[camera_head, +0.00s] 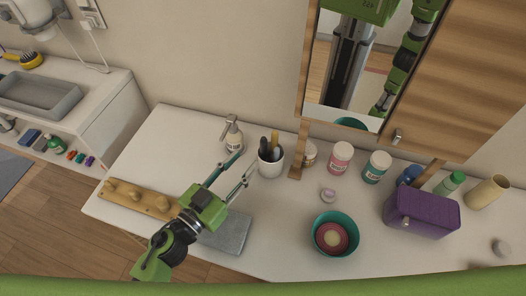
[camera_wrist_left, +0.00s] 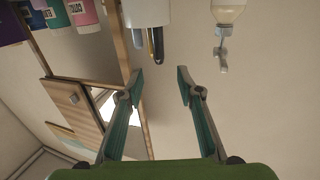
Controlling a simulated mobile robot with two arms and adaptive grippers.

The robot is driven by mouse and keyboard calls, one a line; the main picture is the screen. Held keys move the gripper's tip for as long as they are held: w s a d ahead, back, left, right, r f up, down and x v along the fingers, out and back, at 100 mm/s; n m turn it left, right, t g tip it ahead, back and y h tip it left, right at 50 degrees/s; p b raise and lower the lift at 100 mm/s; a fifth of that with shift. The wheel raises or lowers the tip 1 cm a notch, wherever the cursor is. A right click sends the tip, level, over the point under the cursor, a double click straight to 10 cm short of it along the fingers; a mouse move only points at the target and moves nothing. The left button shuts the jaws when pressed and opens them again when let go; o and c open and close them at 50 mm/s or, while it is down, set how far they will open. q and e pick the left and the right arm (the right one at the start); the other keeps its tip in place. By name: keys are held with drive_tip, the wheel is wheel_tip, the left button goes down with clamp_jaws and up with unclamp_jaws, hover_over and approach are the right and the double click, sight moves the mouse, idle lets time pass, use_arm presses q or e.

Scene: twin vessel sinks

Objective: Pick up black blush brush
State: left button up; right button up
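A white cup (camera_head: 270,165) stands on the counter and holds several upright items. A dark, black-looking brush (camera_head: 263,145) leans at its left side, beside a yellow-gold handle (camera_head: 275,141). I cannot tell for sure which dark item is the blush brush. My left gripper (camera_head: 239,171) is open and empty, just left of the cup, its two fingers spread. My right gripper is not in view.
A soap dispenser (camera_head: 233,136) stands left of the cup. A grey cloth (camera_head: 232,234) and a wooden peg board (camera_head: 140,199) lie near my arm. A teal bowl (camera_head: 353,234), pink jar (camera_head: 340,158), teal jar (camera_head: 376,167) and purple box (camera_head: 424,213) are to the right.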

sight(262, 143)
use_arm(q)
drive_tip(key=p+x, duration=0.1)
drive_tip(key=x, duration=0.7)
drive_tip(key=shift+d, duration=0.15)
drive_tip(key=c, duration=0.9)
